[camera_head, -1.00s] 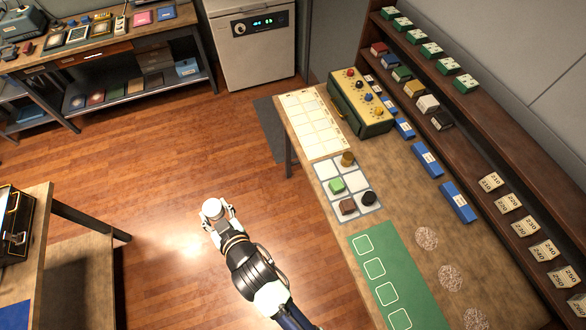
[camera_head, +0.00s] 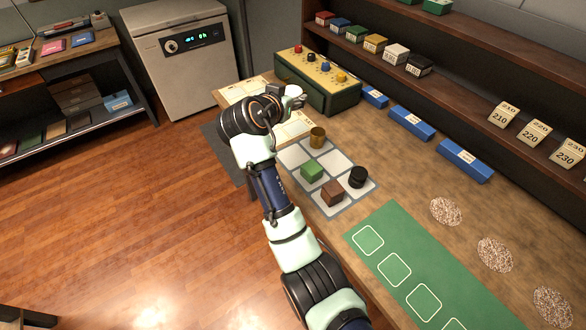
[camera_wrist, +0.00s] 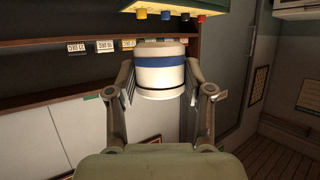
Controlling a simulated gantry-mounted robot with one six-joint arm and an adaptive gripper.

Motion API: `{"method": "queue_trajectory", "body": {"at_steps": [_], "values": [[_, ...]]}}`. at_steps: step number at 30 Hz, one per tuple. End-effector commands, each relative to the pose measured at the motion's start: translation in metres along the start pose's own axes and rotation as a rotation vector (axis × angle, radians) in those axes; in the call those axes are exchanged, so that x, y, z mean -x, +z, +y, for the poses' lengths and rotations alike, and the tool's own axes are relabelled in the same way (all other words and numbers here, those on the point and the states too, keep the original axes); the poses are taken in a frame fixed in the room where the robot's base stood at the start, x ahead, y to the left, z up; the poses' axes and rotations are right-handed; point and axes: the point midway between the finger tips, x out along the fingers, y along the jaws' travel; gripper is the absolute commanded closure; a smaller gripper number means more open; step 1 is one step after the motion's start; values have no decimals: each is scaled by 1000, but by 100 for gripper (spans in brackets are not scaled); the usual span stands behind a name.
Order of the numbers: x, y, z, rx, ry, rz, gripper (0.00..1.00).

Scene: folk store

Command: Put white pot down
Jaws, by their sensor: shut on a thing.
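My gripper (camera_head: 286,96) is shut on the white pot (camera_head: 294,91), high at the left end of the workbench, in front of the box with knobs. In the wrist view, my gripper's two fingers (camera_wrist: 160,82) clasp the white pot (camera_wrist: 160,72) from both sides. It shows a blue band and a thin dark line. A pale grid mat (camera_head: 336,158) on the bench bears a brass pot (camera_head: 317,137), a green block-like piece (camera_head: 311,170), a brown one (camera_head: 332,193) and a black round one (camera_head: 357,177). The pot's exact height above the bench is unclear.
The green and yellow box with coloured knobs (camera_head: 318,82) stands just behind the pot. A ruled sheet (camera_head: 243,90) lies partly under my arm. Blue blocks (camera_head: 411,122) line the bench's back. A green mat with white squares (camera_head: 395,247) lies bare towards the front.

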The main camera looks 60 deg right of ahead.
Motion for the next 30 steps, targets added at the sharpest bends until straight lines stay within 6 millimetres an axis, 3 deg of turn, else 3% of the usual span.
{"method": "queue_trajectory", "body": {"at_steps": [9, 14, 27, 30], "values": [[-1, -3, 3, -5, 12, -1, 87], [-8, 12, 3, -3, 11, -1, 87], [-58, 136, 3, -1, 10, -2, 87], [-67, 157, 3, -2, 11, -1, 87]]}}
